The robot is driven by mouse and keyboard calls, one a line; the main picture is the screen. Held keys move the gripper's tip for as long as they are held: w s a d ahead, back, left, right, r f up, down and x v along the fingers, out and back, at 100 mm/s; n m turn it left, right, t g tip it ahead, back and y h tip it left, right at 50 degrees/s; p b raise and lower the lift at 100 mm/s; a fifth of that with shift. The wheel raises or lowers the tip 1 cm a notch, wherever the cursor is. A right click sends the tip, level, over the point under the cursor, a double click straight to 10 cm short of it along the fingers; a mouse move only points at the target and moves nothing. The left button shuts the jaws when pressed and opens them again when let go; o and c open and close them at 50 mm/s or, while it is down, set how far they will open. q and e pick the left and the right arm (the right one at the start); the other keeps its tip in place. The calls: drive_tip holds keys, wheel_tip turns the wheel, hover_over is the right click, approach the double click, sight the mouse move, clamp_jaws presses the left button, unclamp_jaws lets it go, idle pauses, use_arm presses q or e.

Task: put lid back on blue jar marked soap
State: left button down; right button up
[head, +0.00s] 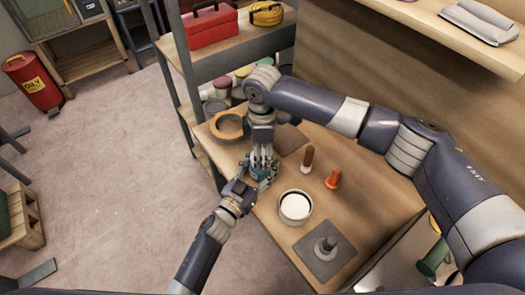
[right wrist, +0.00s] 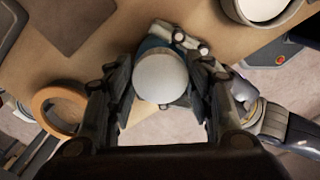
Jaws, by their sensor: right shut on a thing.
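The blue jar (head: 258,173) is near the left edge of the wooden bench, largely hidden by my grippers; no marking is readable. In the right wrist view, a pale round lid (right wrist: 161,78) covers most of the blue jar (right wrist: 150,45) below it. I cannot tell whether the lid is seated or just above the rim. My right gripper (head: 262,160) points down over the jar, its fingers on both sides of the lid, shut on it. My left gripper (head: 258,182) comes in from the side, its fingers around or beside the jar; their grip is unclear.
A white-topped round container (head: 295,206) stands to the right of the jar, with an orange object (head: 333,179) and a brown-handled tool (head: 307,160) behind. A grey plate with a knob (head: 325,248) lies in front. A wooden ring (head: 228,125) lies behind left.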

drive_tip(key=m, duration=0.5)
drive_tip(key=shift+s+a+m, duration=0.1)
drive_tip(key=shift+s+m, duration=0.1)
drive_tip(key=shift+m, duration=0.2)
drive_tip(key=m, duration=0.5)
drive_tip(key=shift+a+m, duration=0.1)
drive_tip(key=shift+m, duration=0.2)
drive_tip(key=m, duration=0.6)
drive_tip(key=shift+s+a, duration=0.1)
drive_tip(key=shift+a, duration=0.05)
drive_tip(key=m, duration=0.8)
drive_tip(key=shift+a, duration=0.15)
drive_tip(key=m, duration=0.5)
drive_tip(key=shift+a, duration=0.1)
drive_tip(key=m, duration=0.4)
drive_tip(key=shift+w, duration=0.25)
drive_tip(key=m, duration=0.3)
drive_tip(key=shift+w, duration=0.1)
